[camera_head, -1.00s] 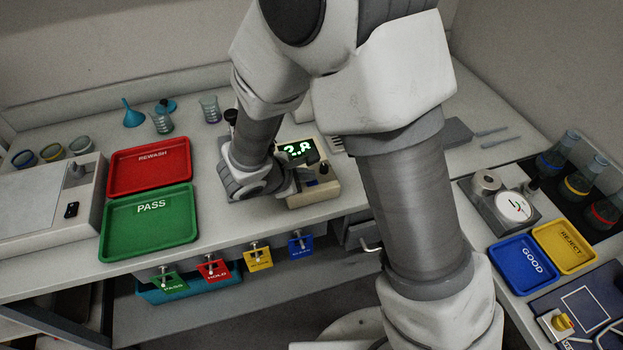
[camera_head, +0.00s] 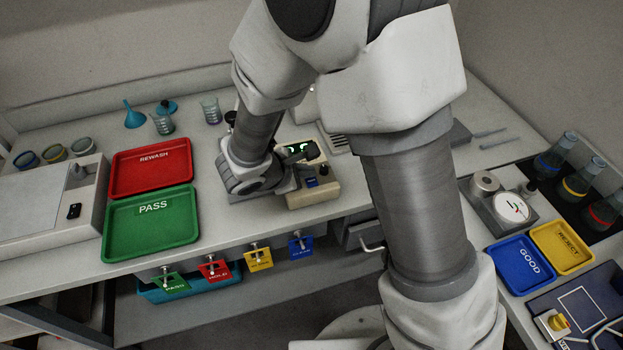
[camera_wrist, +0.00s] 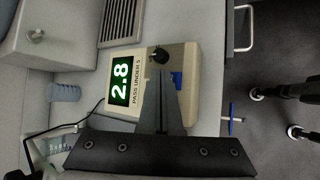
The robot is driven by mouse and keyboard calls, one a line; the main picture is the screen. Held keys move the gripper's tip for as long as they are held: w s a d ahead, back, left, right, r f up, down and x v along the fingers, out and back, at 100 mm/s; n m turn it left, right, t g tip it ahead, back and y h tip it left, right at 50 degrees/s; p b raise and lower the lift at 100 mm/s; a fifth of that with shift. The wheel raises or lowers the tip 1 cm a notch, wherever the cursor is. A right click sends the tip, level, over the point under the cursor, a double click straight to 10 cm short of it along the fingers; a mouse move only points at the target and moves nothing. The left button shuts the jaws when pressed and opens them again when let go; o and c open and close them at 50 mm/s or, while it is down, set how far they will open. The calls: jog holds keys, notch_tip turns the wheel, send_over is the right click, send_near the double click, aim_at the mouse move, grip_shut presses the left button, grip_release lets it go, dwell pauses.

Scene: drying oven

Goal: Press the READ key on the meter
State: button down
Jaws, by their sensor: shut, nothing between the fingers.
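The meter (camera_head: 318,195) is a beige box on the bench, also in the wrist view (camera_wrist: 190,65). Its lit green display (camera_wrist: 121,82) reads 2.8, with "PASS UNDER 5" beside it. A blue key (camera_head: 312,183) sits on its front part, by a black knob (camera_head: 324,170); the key also shows in the wrist view (camera_wrist: 177,79), its lettering too small to read. My gripper (camera_wrist: 160,74) is shut and empty, its fingertips over the meter beside the blue key. In the head view it covers part of the display. I cannot tell its height, but no contact with the key shows.
Left of the meter are a green PASS tray (camera_head: 150,245) and a red REWASH tray (camera_head: 150,192). Coloured tags (camera_head: 258,259) hang along the bench's front edge. A vented grille (camera_wrist: 118,22) lies near the meter. Beakers (camera_head: 210,110) stand behind my arm.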

aim_at(307, 184)
jog(key=shift+r+p, duration=1.6)
jog(key=shift+r, duration=0.95)
jog(key=shift+f, duration=0.1)
jog(key=s+d+r+m+g, duration=0.25)
jog(key=d+r+m, duration=0.25)
jog(key=d+r, duration=0.25)
jog(key=s+d+r+m+y, duration=0.2)
jog(key=s+d+r+m, duration=0.1)
jog(key=s+r+m, duration=0.3)
jog(key=s+d+r+m+y, duration=0.3)
jog(key=s+r+m, duration=0.3)
jog(key=s+m, duration=0.2)
jog(key=shift+s+t+y, duration=0.3)
jog(key=shift+s+t, duration=0.15)
jog(key=shift+s, duration=0.25)
